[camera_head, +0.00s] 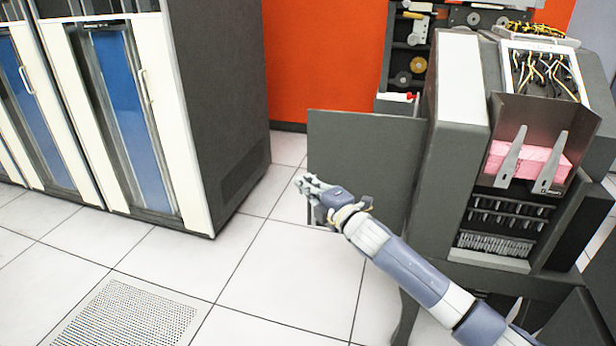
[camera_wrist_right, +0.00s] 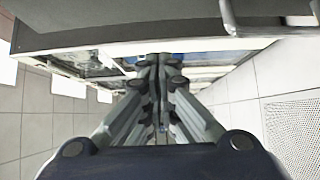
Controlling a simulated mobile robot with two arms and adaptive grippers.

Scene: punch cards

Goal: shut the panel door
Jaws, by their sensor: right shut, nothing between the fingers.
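The panel door (camera_head: 362,165) is a flat dark grey panel in the head view. It stands open, reaching out to the left from the grey card machine (camera_head: 450,150). My right gripper (camera_head: 303,183) is in front of the door's lower left part in the picture. It is shut and empty, and I cannot tell whether it touches the door. The right wrist view shows its fingers (camera_wrist_right: 160,95) together. The door's lower edge is partly hidden behind my right arm. My left gripper is not in view.
A tall dark cabinet (camera_head: 225,100) with white-framed blue fronts stands at left. The card machine holds pink cards (camera_head: 525,160) in a hopper. White floor tiles (camera_head: 280,265) are clear between cabinet and machine. A perforated tile (camera_head: 125,315) lies in front.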

